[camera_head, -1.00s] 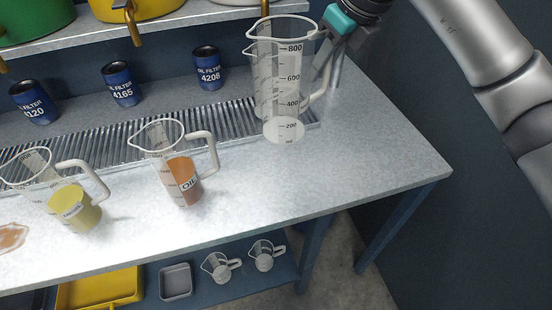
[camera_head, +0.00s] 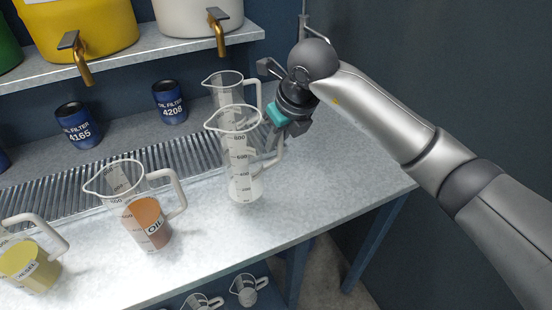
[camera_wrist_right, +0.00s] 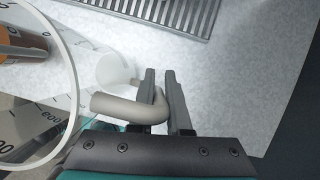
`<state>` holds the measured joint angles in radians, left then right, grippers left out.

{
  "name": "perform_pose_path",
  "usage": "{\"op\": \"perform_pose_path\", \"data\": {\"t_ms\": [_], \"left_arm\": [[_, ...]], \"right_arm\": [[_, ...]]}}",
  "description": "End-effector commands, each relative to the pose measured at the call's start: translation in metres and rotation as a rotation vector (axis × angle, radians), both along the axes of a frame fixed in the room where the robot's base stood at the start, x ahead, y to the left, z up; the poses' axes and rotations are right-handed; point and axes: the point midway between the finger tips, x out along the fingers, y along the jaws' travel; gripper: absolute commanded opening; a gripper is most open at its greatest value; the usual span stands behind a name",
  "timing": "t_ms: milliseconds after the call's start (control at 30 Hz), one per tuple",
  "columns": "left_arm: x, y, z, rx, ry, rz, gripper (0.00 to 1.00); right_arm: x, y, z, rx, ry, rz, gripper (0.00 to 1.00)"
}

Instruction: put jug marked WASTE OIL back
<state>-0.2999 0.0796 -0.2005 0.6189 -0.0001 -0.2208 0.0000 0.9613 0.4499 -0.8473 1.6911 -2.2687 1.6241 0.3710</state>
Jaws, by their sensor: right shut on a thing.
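My right gripper (camera_head: 277,128) is shut on the handle of a clear graduated jug (camera_head: 240,160). The jug looks empty and upright over the counter; I cannot tell whether its base touches it. In the right wrist view the handle (camera_wrist_right: 128,107) lies between the fingers (camera_wrist_right: 160,85), with the jug's rim at the left. My left gripper is out of view.
Another clear jug (camera_head: 225,88) stands just behind the held one. A jug with yellow liquid (camera_head: 32,268) is at front left. Oil filter cans (camera_head: 78,125) stand behind the metal grating (camera_head: 75,195). Drums with taps sit on the shelf (camera_head: 150,52). The counter's right end (camera_head: 340,170) is clear.

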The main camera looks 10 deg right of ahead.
Motion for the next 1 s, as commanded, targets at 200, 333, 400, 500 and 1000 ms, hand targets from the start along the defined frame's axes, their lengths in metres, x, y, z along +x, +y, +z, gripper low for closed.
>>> {"op": "perform_pose_path", "data": {"t_ms": [200,333,400,500,1000], "left_arm": [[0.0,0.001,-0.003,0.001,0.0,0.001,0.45],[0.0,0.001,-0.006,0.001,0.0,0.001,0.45],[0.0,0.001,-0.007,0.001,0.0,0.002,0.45],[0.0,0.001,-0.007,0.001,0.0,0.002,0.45],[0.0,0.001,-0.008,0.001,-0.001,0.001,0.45]], "right_arm": [[0.0,0.0,-0.017,0.0,0.001,0.0,0.0],[-0.001,0.0,-0.039,0.001,0.004,-0.001,0.0],[0.0,0.0,-0.046,0.0,0.002,0.0,0.0],[0.0,0.0,-0.048,0.001,-0.001,0.001,0.0],[0.0,0.0,-0.049,0.0,0.0,0.001,0.41]]}}
